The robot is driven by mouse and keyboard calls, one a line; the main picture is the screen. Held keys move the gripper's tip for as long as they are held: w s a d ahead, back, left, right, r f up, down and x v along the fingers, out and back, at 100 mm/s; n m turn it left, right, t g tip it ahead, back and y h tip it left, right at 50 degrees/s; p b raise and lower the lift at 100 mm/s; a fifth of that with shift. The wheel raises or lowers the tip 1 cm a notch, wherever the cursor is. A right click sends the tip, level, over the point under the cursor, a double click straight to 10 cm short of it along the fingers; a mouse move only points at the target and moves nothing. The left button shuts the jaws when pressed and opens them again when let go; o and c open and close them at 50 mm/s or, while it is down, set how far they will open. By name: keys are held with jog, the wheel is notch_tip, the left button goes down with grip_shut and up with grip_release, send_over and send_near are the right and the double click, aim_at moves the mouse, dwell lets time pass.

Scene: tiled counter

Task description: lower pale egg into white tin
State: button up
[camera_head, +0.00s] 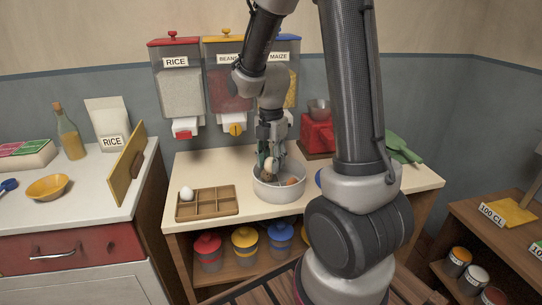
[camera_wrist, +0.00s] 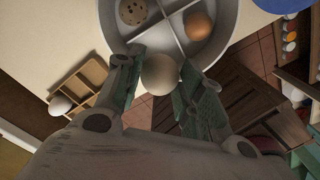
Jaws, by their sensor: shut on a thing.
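My gripper (camera_head: 268,152) is shut on the pale egg (camera_head: 271,166), one finger on each side. The egg shows plainly between the fingers in the wrist view (camera_wrist: 160,74). The round white tin (camera_head: 279,194) stands on the counter below. In the wrist view a cross divider splits the tin (camera_wrist: 150,40); one compartment holds a brown egg (camera_wrist: 198,25), another a beige ball with dark holes (camera_wrist: 133,11). The held egg overlaps the tin's near part there and hides the compartment behind it. Its exact height over the tin is hard to tell.
A wooden compartment tray (camera_head: 218,205) with a white egg (camera_head: 186,193) stands left of the tin. A red appliance (camera_head: 316,134) stands behind, to the right. Wall dispensers (camera_head: 181,85) hang at the back. Lidded pots (camera_head: 208,250) sit on the shelf below.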

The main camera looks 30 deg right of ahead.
aim_at(276, 191)
jog(key=shift+f, duration=1.9)
jog(key=shift+f, duration=0.1)
jog(key=o, duration=0.7)
jog(key=shift+o, duration=0.2)
